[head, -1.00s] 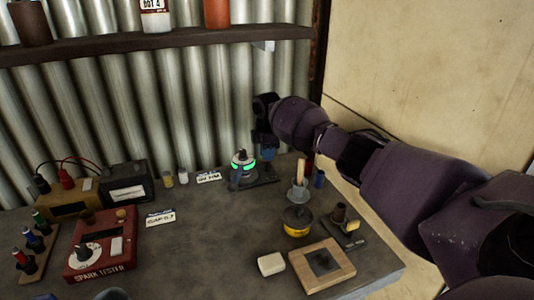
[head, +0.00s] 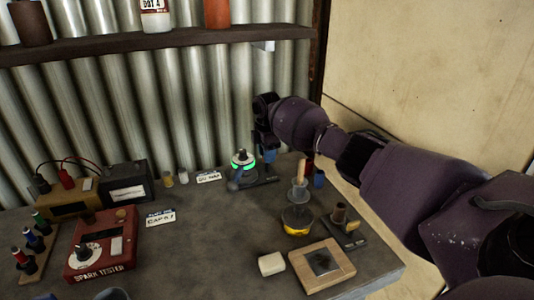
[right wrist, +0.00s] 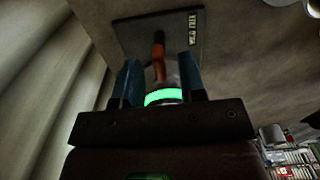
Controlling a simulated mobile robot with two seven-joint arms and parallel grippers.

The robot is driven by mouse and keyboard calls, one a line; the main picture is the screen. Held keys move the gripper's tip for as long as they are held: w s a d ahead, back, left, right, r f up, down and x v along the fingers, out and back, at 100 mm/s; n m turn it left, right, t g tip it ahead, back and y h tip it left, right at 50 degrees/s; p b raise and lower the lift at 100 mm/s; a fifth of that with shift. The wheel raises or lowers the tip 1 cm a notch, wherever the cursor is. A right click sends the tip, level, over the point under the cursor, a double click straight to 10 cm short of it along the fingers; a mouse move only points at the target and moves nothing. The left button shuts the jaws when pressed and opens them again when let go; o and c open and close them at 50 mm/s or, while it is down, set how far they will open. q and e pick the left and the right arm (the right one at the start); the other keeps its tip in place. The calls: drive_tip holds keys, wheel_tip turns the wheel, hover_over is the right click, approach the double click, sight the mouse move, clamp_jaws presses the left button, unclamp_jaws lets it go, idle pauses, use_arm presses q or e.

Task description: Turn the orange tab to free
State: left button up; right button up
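The orange tab (right wrist: 158,52) shows in the right wrist view as a narrow upright piece over a dark base plate (right wrist: 185,24). A glowing green ring (right wrist: 165,96) lies close to it, between my fingers. In the head view the green-ringed fixture (head: 243,166) stands at the back of the bench; I cannot make out the tab there. My right gripper (head: 267,156) points down just right of the fixture. In the right wrist view its blue fingers (right wrist: 160,80) are apart on either side of the tab, with gaps visible. My left gripper is not in view.
A small label card (head: 209,177) lies left of the fixture. A red spark tester (head: 103,245) stands left. The middle of the bench is clear.

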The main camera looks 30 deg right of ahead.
drive_tip(key=shift+r, duration=0.15)
wheel_tip(320, 180, up, 11)
drive_tip(key=shift+f+p, duration=0.2)
drive_tip(key=shift+p, duration=0.25)
drive_tip(key=shift+f, duration=0.1)
idle(0.6)
